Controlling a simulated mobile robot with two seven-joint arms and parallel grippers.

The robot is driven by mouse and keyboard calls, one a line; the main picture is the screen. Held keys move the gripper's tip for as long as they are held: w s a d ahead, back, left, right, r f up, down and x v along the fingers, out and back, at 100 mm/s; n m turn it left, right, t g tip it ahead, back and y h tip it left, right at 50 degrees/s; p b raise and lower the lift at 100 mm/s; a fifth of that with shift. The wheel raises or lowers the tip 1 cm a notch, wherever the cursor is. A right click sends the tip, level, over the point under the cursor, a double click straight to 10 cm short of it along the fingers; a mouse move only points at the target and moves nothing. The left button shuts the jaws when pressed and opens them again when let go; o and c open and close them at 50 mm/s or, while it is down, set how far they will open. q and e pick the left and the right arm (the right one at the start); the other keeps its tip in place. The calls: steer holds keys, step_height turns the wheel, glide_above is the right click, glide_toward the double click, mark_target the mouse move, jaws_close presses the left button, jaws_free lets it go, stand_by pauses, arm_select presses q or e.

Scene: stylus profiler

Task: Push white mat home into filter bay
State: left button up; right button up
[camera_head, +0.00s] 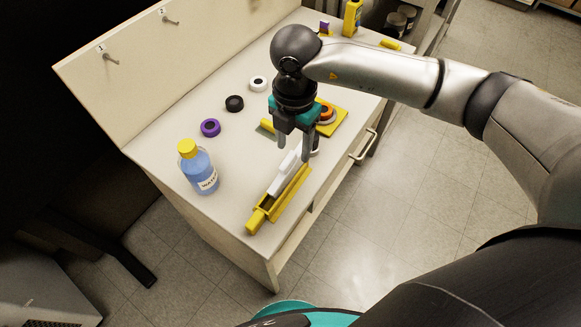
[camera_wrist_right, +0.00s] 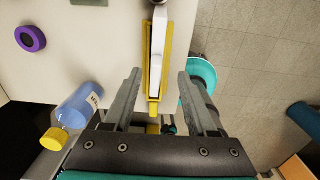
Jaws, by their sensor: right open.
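The white mat (camera_head: 284,177) is a long white piece lying lengthwise along the yellow filter bay (camera_head: 294,188), near the table's front edge. In the head view its far end looks a little raised; I cannot tell how deep it sits. In the wrist view the white mat (camera_wrist_right: 158,48) lies between the yellow side walls of the bay (camera_wrist_right: 168,65). My right gripper (camera_head: 295,149) is open and empty, over the far end of the mat. Its two fingers (camera_wrist_right: 160,78) point down on either side of the bay's line. Whether they touch anything is unclear. My left gripper is not in view.
A blue bottle (camera_head: 200,173) with a yellow cap stands left of the bay. Purple (camera_head: 210,128), black (camera_head: 234,104) and white (camera_head: 258,84) rings lie behind it. A yellow plate (camera_head: 338,117) with an orange ring is beyond my gripper. Bare tabletop lies between bottle and bay.

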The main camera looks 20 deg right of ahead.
mark_target(291, 155)
steer(key=shift+w+a+f+b, duration=0.1)
steer(key=shift+f+b, duration=0.1)
steer(key=shift+f, duration=1.4)
steer(key=shift+w+a+f+b, duration=0.1)
steer(key=shift+f+b, duration=0.05)
steer(key=shift+f, duration=1.4)
jaws_close()
